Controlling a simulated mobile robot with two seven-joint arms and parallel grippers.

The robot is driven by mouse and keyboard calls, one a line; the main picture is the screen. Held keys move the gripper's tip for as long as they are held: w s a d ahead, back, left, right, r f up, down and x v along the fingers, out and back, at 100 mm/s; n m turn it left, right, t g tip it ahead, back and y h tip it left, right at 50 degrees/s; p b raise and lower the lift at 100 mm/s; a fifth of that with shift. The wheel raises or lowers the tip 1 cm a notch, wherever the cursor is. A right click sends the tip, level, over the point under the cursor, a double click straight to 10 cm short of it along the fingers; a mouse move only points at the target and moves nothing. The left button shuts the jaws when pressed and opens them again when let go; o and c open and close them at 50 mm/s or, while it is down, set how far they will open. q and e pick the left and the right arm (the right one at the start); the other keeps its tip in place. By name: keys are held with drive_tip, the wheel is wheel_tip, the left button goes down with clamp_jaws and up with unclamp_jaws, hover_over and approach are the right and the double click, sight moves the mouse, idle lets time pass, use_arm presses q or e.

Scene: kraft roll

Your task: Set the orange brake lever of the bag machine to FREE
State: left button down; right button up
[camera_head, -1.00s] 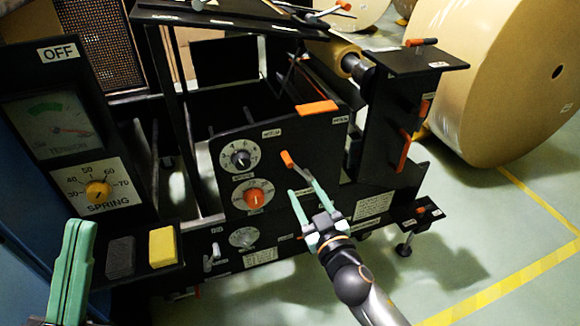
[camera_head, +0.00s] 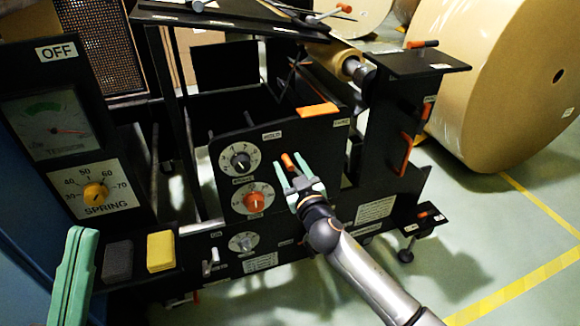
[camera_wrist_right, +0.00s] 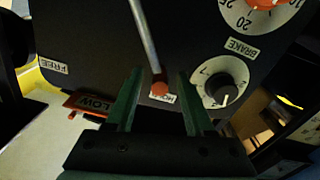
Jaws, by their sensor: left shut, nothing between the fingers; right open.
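The orange brake lever (camera_head: 287,162) stands on the bag machine's black front panel, its tip near the HOLD label (camera_head: 272,135). In the right wrist view its grey rod ends in an orange knob (camera_wrist_right: 158,88) beside a partly covered label. The FREE label (camera_wrist_right: 53,65) is at the left there, and in the head view it is the small label at the panel's right (camera_head: 341,122). My right gripper (camera_head: 294,182) is open, its fingers on both sides of the knob with gaps visible. My left gripper (camera_head: 80,235) is shut and empty at the lower left.
Beside the lever are a black-knob dial (camera_head: 240,160) and an orange-knob dial (camera_head: 255,199). Yellow (camera_head: 160,251) and grey (camera_head: 117,261) blocks lie near my left gripper.

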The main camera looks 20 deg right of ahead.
drive_tip(key=shift+c, duration=0.2)
clamp_jaws()
idle(1.1)
